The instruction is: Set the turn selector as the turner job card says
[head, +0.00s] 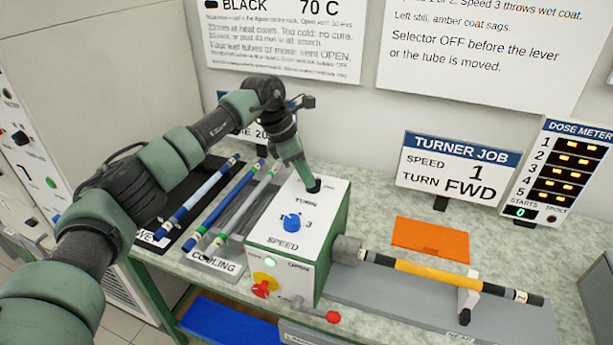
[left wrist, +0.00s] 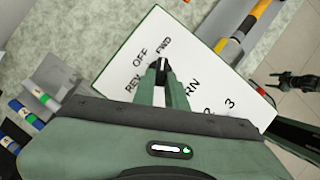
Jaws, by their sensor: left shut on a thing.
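The turner job card (head: 457,170) reads SPEED 1, TURN FWD. The turn selector (left wrist: 162,64) is a small black knob on the white top of the turner box (head: 300,248). Its labels OFF, FWD and REV show in the left wrist view. Its pale mark seems to point toward FWD. My left gripper (head: 312,184) is shut on the selector from above and hides most of it. The blue speed knob (head: 291,222) is in front of it; its exact setting is hard to read. My right gripper (left wrist: 292,80) seems to show small, away from the box.
A rod with an amber band (head: 425,270) lies in the chuck and on a support, right of the box. Left of the box are a cooling rack (head: 212,262) with rods and a dark tray (head: 165,226). An orange sheet (head: 430,238) lies behind the rod.

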